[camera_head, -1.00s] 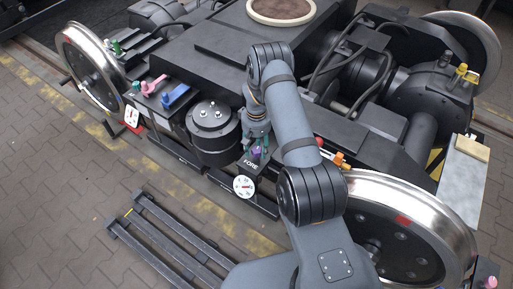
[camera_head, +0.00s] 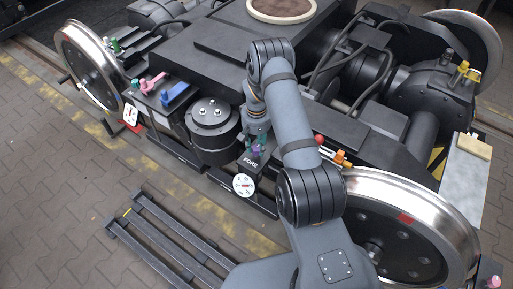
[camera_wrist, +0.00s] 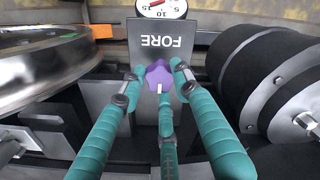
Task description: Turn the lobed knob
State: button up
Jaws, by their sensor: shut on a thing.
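The lobed knob (camera_wrist: 158,76) is purple with a white mark on its near side. It sits in front of a dark plate marked FORE (camera_wrist: 161,42). In the wrist view my gripper (camera_wrist: 157,82) has its teal fingers around the knob, shut on it, with tips at its left, right and near sides. In the head view the knob (camera_head: 257,149) shows as a small purple patch, partly hidden by the fingers of my gripper (camera_head: 254,147).
A round white dial (camera_head: 243,184) is just below the plate. A black cylinder (camera_head: 213,125) stands close to the left. A pink handle (camera_head: 151,83) and blue handle (camera_head: 175,93) are farther left. A large steel wheel (camera_head: 420,205) is at the right.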

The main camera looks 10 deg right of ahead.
aim_at(257, 148)
jog(key=o, duration=1.2)
jog(key=shift+c, duration=0.2)
jog(key=shift+r, duration=0.1)
notch_tip(257, 148, up, 12)
